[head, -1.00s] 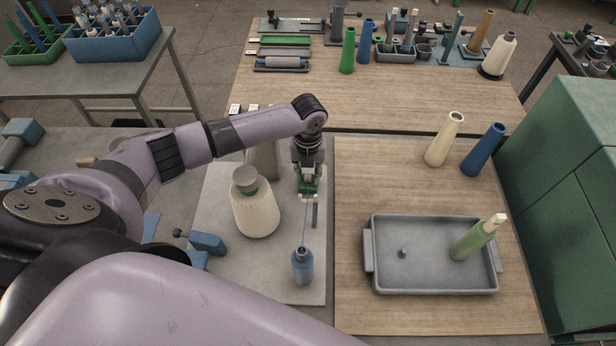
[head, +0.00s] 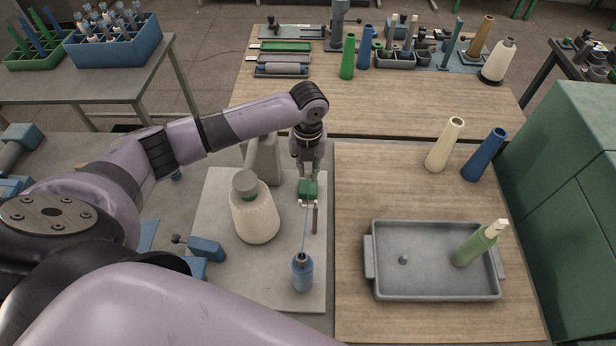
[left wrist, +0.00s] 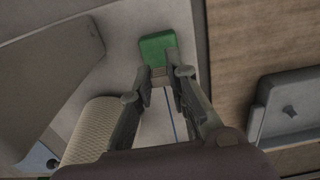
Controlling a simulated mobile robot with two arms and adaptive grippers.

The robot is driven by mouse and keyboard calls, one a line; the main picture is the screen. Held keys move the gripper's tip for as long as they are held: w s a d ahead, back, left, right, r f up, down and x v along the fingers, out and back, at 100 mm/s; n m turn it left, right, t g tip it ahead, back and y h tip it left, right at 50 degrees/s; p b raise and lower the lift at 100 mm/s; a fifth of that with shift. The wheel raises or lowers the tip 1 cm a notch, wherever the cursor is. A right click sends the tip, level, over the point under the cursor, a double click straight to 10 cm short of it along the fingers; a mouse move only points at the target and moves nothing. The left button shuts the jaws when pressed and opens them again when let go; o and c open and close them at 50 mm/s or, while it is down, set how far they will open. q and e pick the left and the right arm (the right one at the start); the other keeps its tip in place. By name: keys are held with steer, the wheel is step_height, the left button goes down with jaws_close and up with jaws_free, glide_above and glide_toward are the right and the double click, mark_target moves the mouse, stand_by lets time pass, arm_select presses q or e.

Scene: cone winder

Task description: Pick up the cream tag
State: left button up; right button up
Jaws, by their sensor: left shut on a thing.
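My left gripper (left wrist: 165,78) points down over the pale plate, and its fingertips are closed on a small pale beige piece, which I take to be the cream tag (left wrist: 161,77). A green block (left wrist: 157,47) lies just beyond the tips in the left wrist view; it also shows in the head view (head: 308,189), near the fingers. A thin blue thread runs from the tag's place to a blue bobbin (head: 302,274) standing on the plate. The fingers hide most of the tag, and I cannot tell whether it still touches the block. My right gripper is out of view.
A large cream cone (head: 255,215) stands left of the gripper, with a grey housing (head: 265,158) behind. A thin dark post (head: 315,219) is close by on the right. Farther right is a grey tray (head: 372,287) with a green cone (head: 474,248).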

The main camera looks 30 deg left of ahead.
arm_select(q)
step_height(320, 180, up, 19)
steer(key=p, duration=0.2)
steer(key=shift+p, duration=0.3)
stand_by(0.4)
steer(key=shift+d+f, duration=0.1)
steer(key=shift+f, duration=0.05)
